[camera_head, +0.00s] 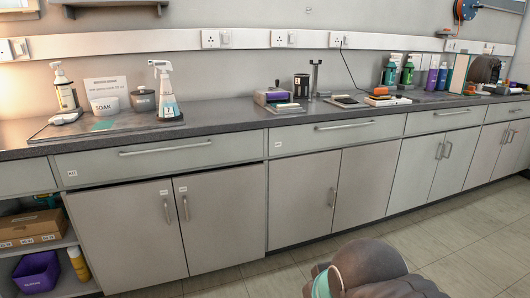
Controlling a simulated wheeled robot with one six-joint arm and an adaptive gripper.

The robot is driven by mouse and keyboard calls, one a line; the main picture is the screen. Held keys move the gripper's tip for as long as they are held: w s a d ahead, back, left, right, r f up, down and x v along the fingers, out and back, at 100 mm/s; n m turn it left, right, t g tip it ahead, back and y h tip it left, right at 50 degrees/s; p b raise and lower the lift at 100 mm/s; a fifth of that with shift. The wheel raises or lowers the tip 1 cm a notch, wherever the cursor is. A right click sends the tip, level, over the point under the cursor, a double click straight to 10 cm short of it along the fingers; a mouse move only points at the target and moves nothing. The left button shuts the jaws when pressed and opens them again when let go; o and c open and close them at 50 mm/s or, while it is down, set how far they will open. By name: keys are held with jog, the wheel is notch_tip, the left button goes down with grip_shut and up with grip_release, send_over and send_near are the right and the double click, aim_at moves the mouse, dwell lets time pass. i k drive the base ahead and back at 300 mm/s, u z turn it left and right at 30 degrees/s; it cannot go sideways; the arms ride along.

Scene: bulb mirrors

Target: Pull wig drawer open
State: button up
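Several shut drawers run in a row under the dark countertop. The left drawer (160,150) has a long bar handle (165,147) and a small label at its left end. The middle drawer (336,133) also has a bar handle (345,125) and a label. More shut drawers, one at centre right (443,120) and one at far right (507,111), continue the row. The labels are too small to read, so I cannot tell which is the wig drawer. My arm shows as grey links with a teal ring at the bottom centre right; my gripper is not in view.
Closed cabinet doors (126,238) stand below the drawers. Spray bottles (166,90), a SOAK tub (102,92), a purple-ended box (272,97) and other bottles stand on the countertop (225,112). An open shelf at left holds a purple bin (37,272). Tiled floor (460,250) at right is clear.

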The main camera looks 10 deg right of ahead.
aim_at(416, 121)
jog(key=i, duration=0.75)
jog(key=z, duration=2.55)
jog(key=i, duration=2.95)
jog(key=u, duration=2.7)
